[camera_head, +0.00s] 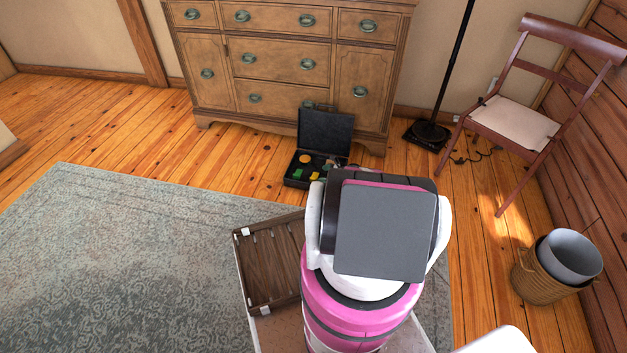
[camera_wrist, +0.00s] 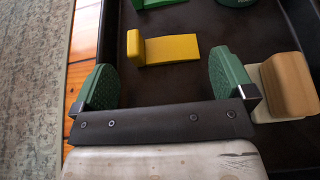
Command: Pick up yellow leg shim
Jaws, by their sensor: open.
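The yellow leg shim (camera_wrist: 170,49) lies in a dark open case (camera_wrist: 213,20), seen in the wrist view. It is a flat plate with a raised block at its left end. In the head view the open case (camera_head: 325,135) stands on the floor in front of the dresser, with small yellow and green pieces in it. My gripper (camera_wrist: 160,82) is open, its two green-padded fingers apart, with the shim ahead of the gap between them. Nothing is between the fingers. In the head view my arm hides the gripper.
Green pieces (camera_wrist: 158,3) lie beyond the shim, and a tan wooden block (camera_wrist: 290,84) on a pale plate sits beside the right finger. The case wall (camera_wrist: 86,40) is at the left. A wooden dresser (camera_head: 290,60) stands behind the case; a chair (camera_head: 515,120) is at the right.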

